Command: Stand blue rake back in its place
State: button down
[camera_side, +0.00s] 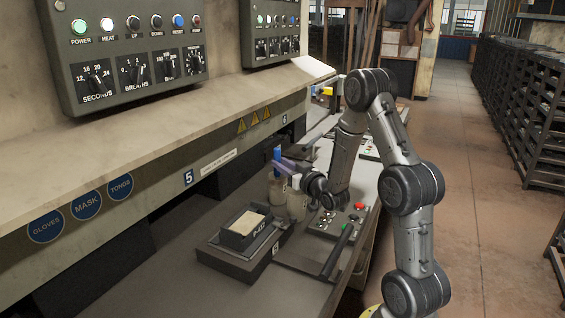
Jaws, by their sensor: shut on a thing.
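The blue rake (277,153) shows as a small upright blue piece just above the bench, at the left end of my arm. My gripper (282,164) is at it and appears shut on it; the fingers are small and hard to make out. Below it stand two pale, upright holders or bottles, one directly under the blue piece (277,190) and one to the right (297,204). I cannot tell whether the rake's lower end is inside the left one or behind it. The rake's head is not visible.
A dark mould block (240,236) with a pale top sits on the bench in front. A button panel (345,222) and a black handle bar (336,250) lie to the right. The press ledge (150,130) overhangs the bench at left. The bench front is mostly clear.

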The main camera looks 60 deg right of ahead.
grip_release()
dwell(0.6)
notch_tip(320, 180, up, 9)
dwell(1.3)
dwell(0.4)
